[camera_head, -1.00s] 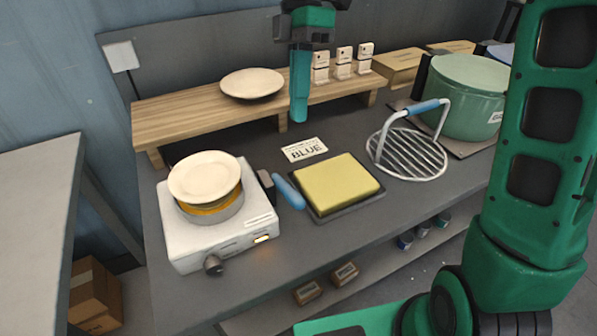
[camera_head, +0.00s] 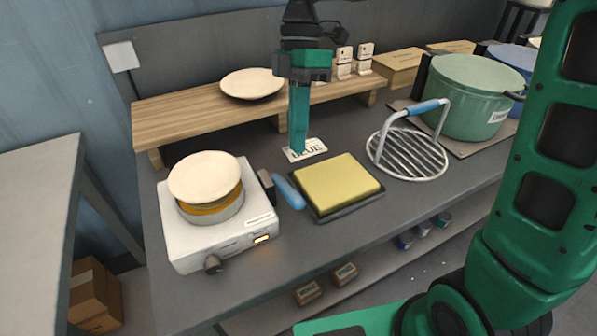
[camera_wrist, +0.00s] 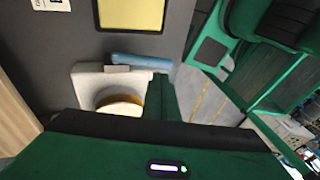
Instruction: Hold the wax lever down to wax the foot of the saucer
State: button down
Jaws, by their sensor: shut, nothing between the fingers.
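The cream saucer (camera_head: 204,177) sits on top of the round wax pan (camera_head: 214,207) with an amber band, on the white waxing unit (camera_head: 222,239). The wax lever has a blue handle (camera_head: 289,191) at the unit's right side. In the wrist view the blue lever handle (camera_wrist: 141,61) and part of the saucer (camera_wrist: 121,111) show beyond my gripper's body.
A yellow sponge (camera_head: 338,183) on a dark tray lies right of the lever. A wire rack with a blue handle (camera_head: 424,107) and a green pot (camera_head: 465,92) stand further right. Another saucer (camera_head: 252,83) sits on the wooden shelf (camera_head: 205,113) behind.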

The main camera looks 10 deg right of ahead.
aim_at(296, 192)
jog(key=x, duration=0.8)
jog(key=shift+f, duration=0.15)
